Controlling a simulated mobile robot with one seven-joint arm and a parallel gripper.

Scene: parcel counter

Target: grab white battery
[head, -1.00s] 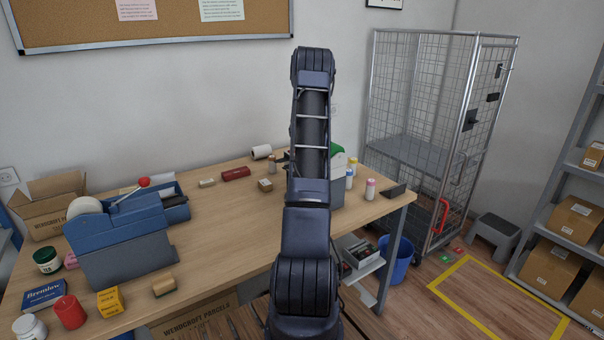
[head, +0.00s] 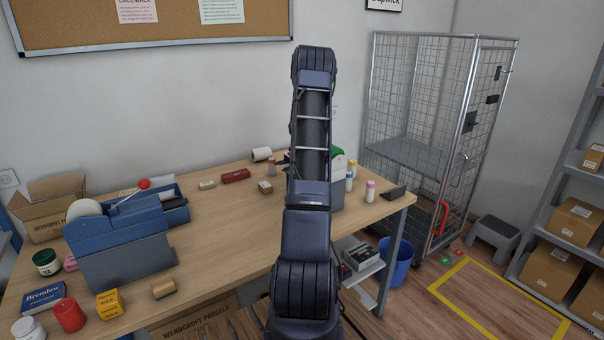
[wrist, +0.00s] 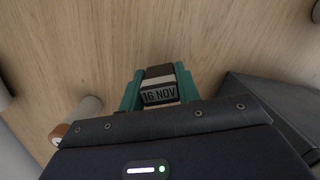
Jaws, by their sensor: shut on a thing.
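My gripper (wrist: 160,88) has teal fingers shut on a small block (wrist: 159,95) marked "16 NOV", with dark brown and cream bands. The wrist view shows the wooden tabletop beyond it. The gripper and the block are hidden behind my arm in the head view. I cannot make out a thing that is clearly a white battery. A pale cylinder (wrist: 88,108) stands left of the gripper in the wrist view, apart from it; I cannot tell what it is. A round brown-topped thing (wrist: 58,132) is beside it, partly cut off by my gripper body.
A dark box (wrist: 268,105) is close on the right in the wrist view. On the table (head: 225,225) are a blue tape dispenser (head: 120,250), a red thing (head: 235,175), a small box (head: 265,187) and a pink-capped bottle (head: 370,191). The table's middle left is clear.

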